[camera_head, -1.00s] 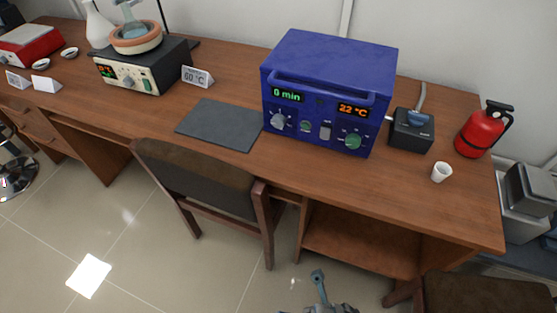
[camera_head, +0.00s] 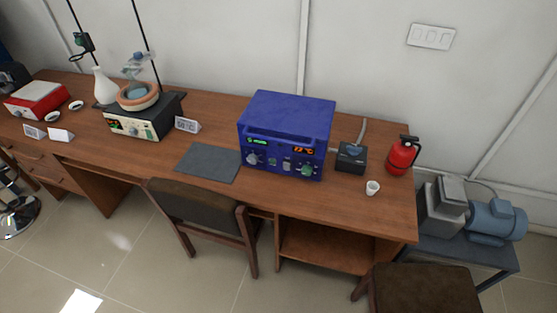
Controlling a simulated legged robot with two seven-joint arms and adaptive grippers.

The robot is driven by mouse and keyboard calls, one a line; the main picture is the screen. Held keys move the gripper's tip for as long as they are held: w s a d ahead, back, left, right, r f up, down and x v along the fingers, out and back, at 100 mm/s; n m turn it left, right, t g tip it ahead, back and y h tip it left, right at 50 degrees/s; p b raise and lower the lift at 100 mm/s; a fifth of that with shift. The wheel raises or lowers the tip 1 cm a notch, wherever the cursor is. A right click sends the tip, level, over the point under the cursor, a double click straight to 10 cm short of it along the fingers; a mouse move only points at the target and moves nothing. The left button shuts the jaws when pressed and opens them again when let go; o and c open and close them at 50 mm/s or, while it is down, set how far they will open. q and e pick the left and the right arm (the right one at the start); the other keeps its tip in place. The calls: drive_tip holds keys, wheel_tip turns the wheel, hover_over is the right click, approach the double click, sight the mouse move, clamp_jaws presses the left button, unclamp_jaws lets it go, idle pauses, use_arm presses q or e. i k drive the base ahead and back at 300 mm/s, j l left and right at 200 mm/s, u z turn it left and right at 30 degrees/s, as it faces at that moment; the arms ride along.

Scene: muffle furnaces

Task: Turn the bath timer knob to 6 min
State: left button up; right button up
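A beige-fronted bath unit (camera_head: 143,126) stands on the desk at left, with a dark top, a small display and knobs too small to read. A round bowl (camera_head: 137,99) with a flask (camera_head: 137,70) above sits on it. A blue furnace box (camera_head: 288,114) stands right of centre, with a green display (camera_head: 257,141), a red display (camera_head: 303,150), a grey left knob (camera_head: 252,159) and a green right knob (camera_head: 306,170). Its display text is too small to read surely. Neither of my grippers shows now.
The long wooden desk (camera_head: 215,136) holds a dark mat (camera_head: 208,162), small signs, a black box (camera_head: 351,158), a white cup (camera_head: 372,187) and a red extinguisher (camera_head: 402,156). Chairs (camera_head: 198,205) and (camera_head: 425,290) stand in front. Tiled floor (camera_head: 120,255) is open at lower left.

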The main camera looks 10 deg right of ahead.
sight(252, 159)
drive_tip(key=i+j+z, duration=0.1)
drive_tip(key=j+z, duration=0.15)
drive_tip(key=z, duration=0.15)
drive_tip(key=i+j+z, duration=0.1)
drive_tip(key=j+z, duration=0.5)
drive_tip(key=z, duration=0.15)
drive_tip(key=j+z, duration=0.4)
drive_tip(key=i+l, duration=0.05)
